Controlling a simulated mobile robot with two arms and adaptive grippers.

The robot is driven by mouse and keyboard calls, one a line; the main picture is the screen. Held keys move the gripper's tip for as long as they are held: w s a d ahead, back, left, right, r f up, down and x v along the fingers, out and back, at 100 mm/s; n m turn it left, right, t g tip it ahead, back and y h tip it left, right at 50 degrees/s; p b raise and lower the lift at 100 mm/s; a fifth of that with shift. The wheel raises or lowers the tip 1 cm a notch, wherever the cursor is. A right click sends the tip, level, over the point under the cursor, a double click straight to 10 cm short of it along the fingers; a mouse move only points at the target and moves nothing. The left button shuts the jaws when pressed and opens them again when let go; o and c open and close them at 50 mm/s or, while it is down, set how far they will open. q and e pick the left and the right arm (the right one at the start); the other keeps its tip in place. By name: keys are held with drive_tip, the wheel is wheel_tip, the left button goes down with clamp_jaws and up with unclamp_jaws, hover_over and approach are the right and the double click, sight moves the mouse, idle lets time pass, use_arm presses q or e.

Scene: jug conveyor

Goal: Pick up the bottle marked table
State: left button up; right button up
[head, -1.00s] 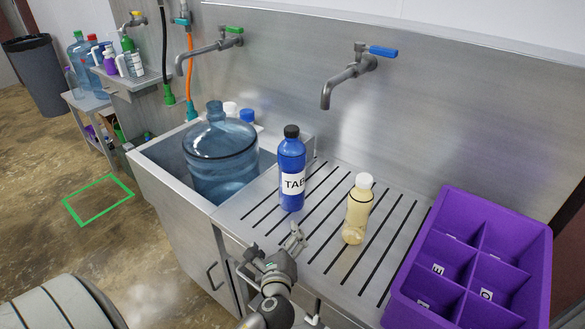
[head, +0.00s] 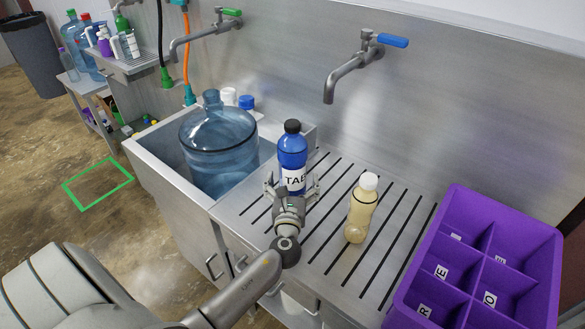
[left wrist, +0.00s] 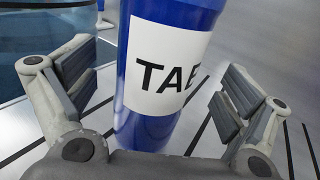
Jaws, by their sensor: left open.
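A blue bottle with a black cap (head: 292,150) stands upright on the slotted steel drainboard (head: 330,170), with a white label reading "TAB" or "TAE", the rest turned out of sight. My left gripper (head: 291,187) is open at the bottle's near side. In the left wrist view the bottle (left wrist: 150,128) stands between the two open fingers (left wrist: 155,90), with visible gaps on both sides. The bottle's top is out of that view. My right gripper does not show.
A pale yellow bottle with a white cap (head: 361,208) stands right of the blue one. A purple divided crate (head: 458,205) is at the right. A large blue jug (head: 215,140) sits in the sink at left. Taps (head: 352,72) hang from the back wall.

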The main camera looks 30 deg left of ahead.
use_arm(q)
drive_tip(key=x, duration=0.3)
drive_tip(key=shift+s+a+r, duration=0.1)
drive_tip(key=shift+r, duration=0.1)
drive_tip(key=shift+w+a+f, duration=0.1)
drive_tip(key=shift+w+f, duration=0.05)
drive_tip(key=shift+w, duration=0.1)
drive_tip(key=c, duration=2)
drive_tip(key=shift+r, duration=0.25)
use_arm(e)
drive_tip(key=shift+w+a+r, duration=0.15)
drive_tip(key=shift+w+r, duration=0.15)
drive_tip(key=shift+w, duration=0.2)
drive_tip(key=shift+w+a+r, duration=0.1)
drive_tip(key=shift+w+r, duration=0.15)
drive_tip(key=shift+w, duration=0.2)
